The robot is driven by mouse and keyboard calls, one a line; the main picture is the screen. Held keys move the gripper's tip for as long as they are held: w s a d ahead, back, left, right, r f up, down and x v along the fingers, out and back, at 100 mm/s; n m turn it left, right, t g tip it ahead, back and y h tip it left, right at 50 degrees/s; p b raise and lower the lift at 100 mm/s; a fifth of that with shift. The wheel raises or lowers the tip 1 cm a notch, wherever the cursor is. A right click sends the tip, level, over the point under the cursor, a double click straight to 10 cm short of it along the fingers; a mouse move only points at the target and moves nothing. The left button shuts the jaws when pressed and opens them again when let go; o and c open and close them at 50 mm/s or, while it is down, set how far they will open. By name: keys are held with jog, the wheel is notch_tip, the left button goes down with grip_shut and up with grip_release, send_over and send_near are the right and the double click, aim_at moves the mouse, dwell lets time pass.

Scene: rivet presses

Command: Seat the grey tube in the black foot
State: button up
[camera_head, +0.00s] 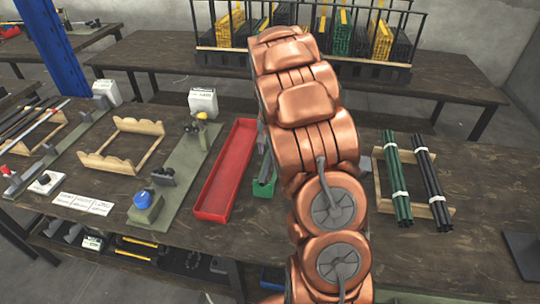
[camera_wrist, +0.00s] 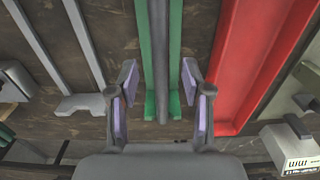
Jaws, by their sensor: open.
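The grey tube (camera_wrist: 162,60) shows in the wrist view as a long dark grey bar in a narrow green tray (camera_wrist: 146,60). My gripper (camera_wrist: 160,82) is open, with one purple-padded finger on each side of the tube and a gap on both sides. Whether the fingertips reach down to the tube's height I cannot tell. In the head view a corner of the green tray (camera_head: 264,188) shows beside my copper arm, which hides the tube and most of my gripper. I cannot identify the black foot with certainty in either view.
A long red tray (camera_head: 227,168) lies beside the green tray. Further left are a fixture plate (camera_head: 182,172) with a blue knob and black parts, and a wooden rack (camera_head: 122,146). Bundled green and black tubes (camera_head: 397,180) rest on another rack at the right.

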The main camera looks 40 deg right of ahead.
jog(key=shift+f, duration=0.85)
grip_shut()
